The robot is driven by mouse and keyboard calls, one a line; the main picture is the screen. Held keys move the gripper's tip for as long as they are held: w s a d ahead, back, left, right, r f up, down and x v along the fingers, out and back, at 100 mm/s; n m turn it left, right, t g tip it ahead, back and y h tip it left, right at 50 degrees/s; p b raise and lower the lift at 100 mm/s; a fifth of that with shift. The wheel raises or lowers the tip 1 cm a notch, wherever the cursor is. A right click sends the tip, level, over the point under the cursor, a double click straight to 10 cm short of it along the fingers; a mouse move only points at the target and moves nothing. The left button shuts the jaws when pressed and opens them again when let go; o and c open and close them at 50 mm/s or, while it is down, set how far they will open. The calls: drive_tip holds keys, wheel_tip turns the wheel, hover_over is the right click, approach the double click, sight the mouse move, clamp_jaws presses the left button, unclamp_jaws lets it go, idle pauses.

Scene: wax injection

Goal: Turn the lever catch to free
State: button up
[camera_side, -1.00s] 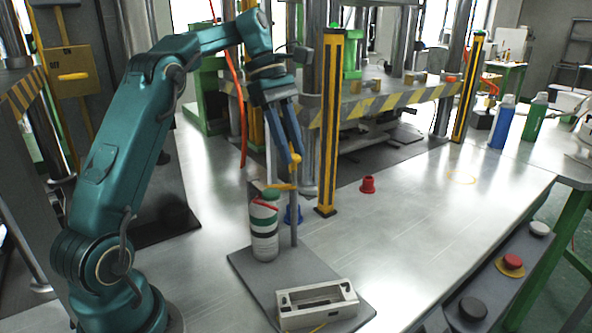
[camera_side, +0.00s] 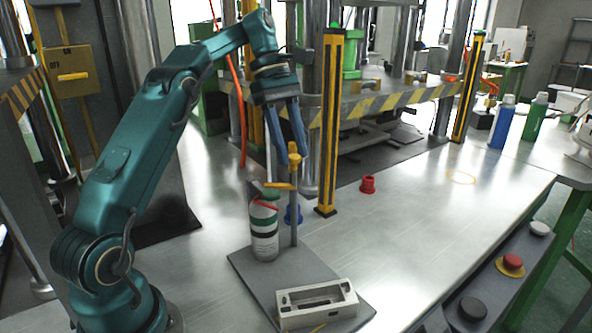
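A yellow lever catch (camera_side: 281,186) sits on top of a grey upright post, with its flat arm pointing left over a white, green and black canister (camera_side: 264,232). A yellow knobbed stem (camera_side: 293,165) rises from it. My gripper (camera_side: 293,158) has two blue fingers pointing down, with a clear gap between them. The fingertips are at the height of the knob, one to each side of it in the picture. I cannot tell whether either finger touches it.
The post and canister stand on a grey base plate (camera_side: 245,268) with a pale slotted block (camera_side: 317,303). A yellow-and-black pillar (camera_side: 328,125) is close on the right.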

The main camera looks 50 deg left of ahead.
drive_tip(key=shift+o, duration=0.5)
drive_tip(key=shift+n, duration=0.3)
